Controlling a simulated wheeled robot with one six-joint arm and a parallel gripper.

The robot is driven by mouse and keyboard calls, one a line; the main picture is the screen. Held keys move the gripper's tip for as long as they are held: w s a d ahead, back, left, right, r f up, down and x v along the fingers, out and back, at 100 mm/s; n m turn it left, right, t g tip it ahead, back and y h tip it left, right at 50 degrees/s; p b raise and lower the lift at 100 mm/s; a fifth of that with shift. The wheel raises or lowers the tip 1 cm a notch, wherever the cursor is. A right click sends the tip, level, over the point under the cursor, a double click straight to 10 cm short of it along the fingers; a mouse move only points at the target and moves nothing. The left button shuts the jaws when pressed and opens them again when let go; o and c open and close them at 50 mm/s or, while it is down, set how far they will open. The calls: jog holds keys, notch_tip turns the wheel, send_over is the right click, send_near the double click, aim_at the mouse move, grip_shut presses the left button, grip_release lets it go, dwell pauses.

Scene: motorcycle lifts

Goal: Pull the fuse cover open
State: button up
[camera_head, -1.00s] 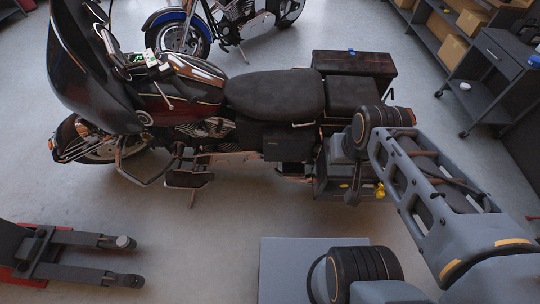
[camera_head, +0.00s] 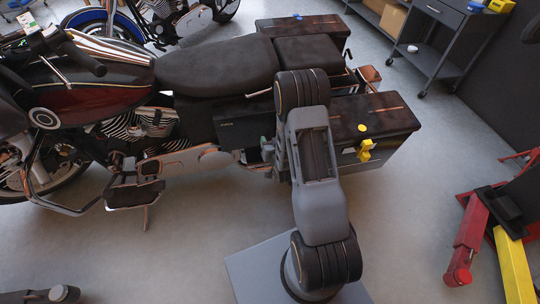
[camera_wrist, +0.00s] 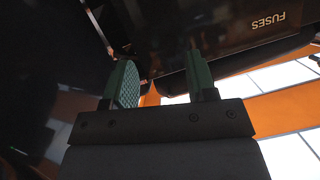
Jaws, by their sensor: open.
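The fuse cover (camera_head: 232,133) is a dark, box-like panel on the side of the near motorcycle, below the seat. In the wrist view the dark cover (camera_wrist: 240,22) fills the upper right, with the word FUSES upside down on it. My gripper (camera_wrist: 158,75) is open, its two green fingers apart at the cover's lower edge in the picture. The right finger looks very close to that edge; I cannot tell whether it touches. In the head view my gripper (camera_head: 268,150) is mostly hidden by my arm, at the cover's right end.
The motorcycle's seat (camera_head: 222,70) is above the cover. A dark side case (camera_head: 375,112) with yellow latches sits right of my arm. A footrest (camera_head: 135,190) juts out at left. A red and yellow lift (camera_head: 490,235) stands at right. The floor in front is clear.

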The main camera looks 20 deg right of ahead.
jog(key=s+d+f+m+t+h+b, duration=0.1)
jog(key=s+f+t+b, duration=0.3)
jog(key=f, duration=0.7)
jog(key=w+d+g+b, duration=0.1)
jog(key=w+d+b, duration=0.1)
jog(key=w, duration=1)
jog(key=shift+w+f+b, duration=0.15)
jog(key=shift+w+b, duration=0.05)
jog(key=shift+b, duration=0.15)
jog(key=shift+d, duration=0.1)
grip_shut()
